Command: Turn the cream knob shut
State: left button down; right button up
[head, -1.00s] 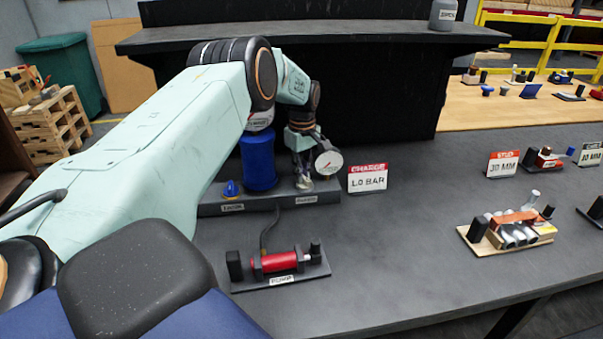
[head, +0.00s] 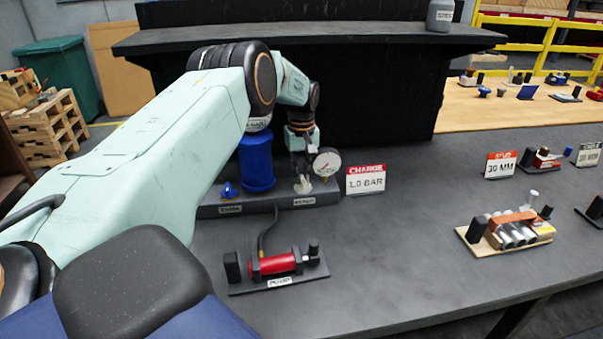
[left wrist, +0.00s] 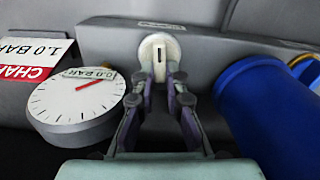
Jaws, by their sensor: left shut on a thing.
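The cream knob (head: 303,185) sits on the dark manifold block (head: 325,193), to the right of a blue knob (head: 230,190). My left gripper (head: 301,178) reaches down over it from above. In the left wrist view the round cream knob (left wrist: 159,48) has a dark mark across its raised middle, and the fingertips of my left gripper (left wrist: 160,72) are closed on it from both sides. A round white gauge (head: 327,163) with a red needle stands right beside the gripper. My right gripper is in neither view.
A blue cylinder (head: 256,162) stands close left of the gripper. A "CHARGE 1.0 BAR" sign (head: 366,179) stands to the right. A red pump (head: 277,264) with a hose lies in front. The bench between the sign and the right-hand parts is clear.

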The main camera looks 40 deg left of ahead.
pick_arm(q)
jog(key=shift+w+r, duration=0.1)
jog(key=shift+r, duration=0.05)
jog(key=c, duration=1.7)
grip_release()
jog(key=o, duration=0.3)
jog(key=shift+s, duration=0.2)
jog(key=shift+d, duration=0.1)
